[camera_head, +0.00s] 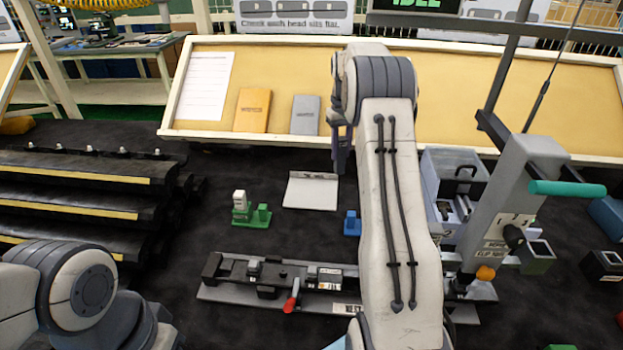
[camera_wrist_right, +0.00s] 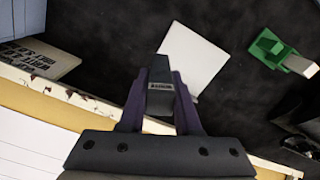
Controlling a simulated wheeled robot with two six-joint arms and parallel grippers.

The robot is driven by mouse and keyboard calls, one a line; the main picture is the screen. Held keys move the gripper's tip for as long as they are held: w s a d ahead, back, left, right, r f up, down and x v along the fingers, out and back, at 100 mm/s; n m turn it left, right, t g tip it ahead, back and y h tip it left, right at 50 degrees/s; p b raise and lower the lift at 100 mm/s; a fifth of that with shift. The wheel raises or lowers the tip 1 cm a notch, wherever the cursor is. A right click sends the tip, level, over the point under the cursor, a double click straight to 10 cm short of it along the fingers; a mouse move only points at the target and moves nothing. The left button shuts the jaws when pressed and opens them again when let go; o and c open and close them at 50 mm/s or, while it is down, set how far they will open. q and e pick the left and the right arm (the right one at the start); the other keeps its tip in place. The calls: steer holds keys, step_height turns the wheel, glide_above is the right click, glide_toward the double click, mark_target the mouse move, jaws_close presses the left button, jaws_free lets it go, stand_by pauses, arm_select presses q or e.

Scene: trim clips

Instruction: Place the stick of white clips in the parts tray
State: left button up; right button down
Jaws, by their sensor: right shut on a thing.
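My right gripper (camera_head: 341,165) reaches down near the front edge of the sloped board, behind a flat white tray (camera_head: 311,190). In the right wrist view the right gripper (camera_wrist_right: 160,92) is shut on a dark grey stick (camera_wrist_right: 160,73) with a small pale label; I cannot read the label or see clips on it clearly. In that view the white tray (camera_wrist_right: 197,58) lies just beyond the stick and looks empty. My left arm shows at the lower left, its gripper out of view.
A green stand (camera_head: 251,215) with a white block is left of the tray, a small blue block (camera_head: 352,222) to its right. A long fixture (camera_head: 285,280) with a red handle lies in front. A grey bin (camera_head: 432,180) and a press (camera_head: 513,190) stand right.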

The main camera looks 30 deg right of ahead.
steer(key=w+a+f+p, duration=0.1)
steer(key=a+f, duration=0.1)
steer(key=w+a+f+p, duration=0.1)
steer(key=w+a+f, duration=0.1)
steer(key=f, duration=0.1)
steer(key=w+a+f+p, duration=0.1)
steer(key=w+a+f, duration=0.1)
steer(key=f, duration=0.1)
steer(key=shift+w+a+f, duration=0.1)
steer(key=shift+w+f, duration=0.05)
steer(key=shift+f, duration=0.3)
steer(key=shift+f, duration=0.15)
steer(key=c, duration=0.6)
jaws_free()
